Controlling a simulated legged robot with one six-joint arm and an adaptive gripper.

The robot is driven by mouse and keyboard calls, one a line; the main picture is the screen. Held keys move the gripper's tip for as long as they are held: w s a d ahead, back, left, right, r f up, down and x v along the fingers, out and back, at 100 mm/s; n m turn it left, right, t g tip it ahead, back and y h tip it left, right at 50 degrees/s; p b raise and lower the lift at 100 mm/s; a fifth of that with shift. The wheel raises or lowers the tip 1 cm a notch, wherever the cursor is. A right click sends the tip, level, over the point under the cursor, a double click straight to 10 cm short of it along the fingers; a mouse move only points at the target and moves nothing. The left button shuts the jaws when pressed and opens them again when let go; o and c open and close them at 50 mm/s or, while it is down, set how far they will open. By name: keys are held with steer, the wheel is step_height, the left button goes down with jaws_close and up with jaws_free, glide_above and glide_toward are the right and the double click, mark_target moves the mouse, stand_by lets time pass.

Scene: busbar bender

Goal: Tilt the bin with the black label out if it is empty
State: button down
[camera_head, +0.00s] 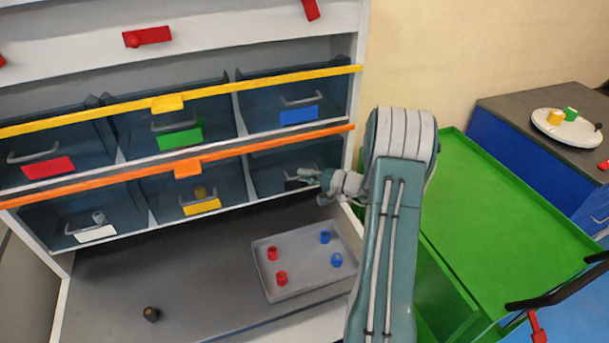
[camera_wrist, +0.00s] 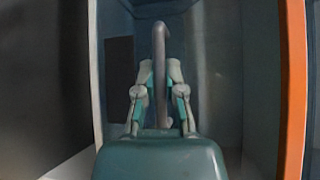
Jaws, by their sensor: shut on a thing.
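The bin with the black label (camera_head: 265,177) is at the right end of the lower row of the rack. Its black label (camera_head: 295,184) is partly hidden by my gripper (camera_head: 311,176). In the wrist view my gripper (camera_wrist: 160,88) is shut on the bin's grey handle (camera_wrist: 160,50), with one finger on each side. The dark label (camera_wrist: 120,65) shows left of the handle there. The bin looks upright in its row. I see no object in its visible part, but my gripper and arm hide some of it.
An orange rail (camera_head: 240,149) runs above the lower row. The yellow-label bin (camera_head: 170,199) beside it holds a yellow piece; the white-label bin (camera_head: 125,210) holds a grey one. A grey tray (camera_head: 305,283) with red and blue pieces lies below. A green cart (camera_head: 500,220) stands right.

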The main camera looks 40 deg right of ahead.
steer(key=s+f+n+t, duration=0.1)
steer(key=s+f, duration=0.3)
steer(key=shift+s+a+f+n+t+y, duration=0.15)
steer(key=shift+s+a+n+t+y, duration=0.15)
steer(key=shift+a+t, duration=0.1)
stand_by(0.4)
steer(key=shift+f, duration=0.15)
steer(key=c, duration=0.7)
jaws_free()
steer(key=shift+s, duration=0.1)
steer(key=shift+d, duration=0.1)
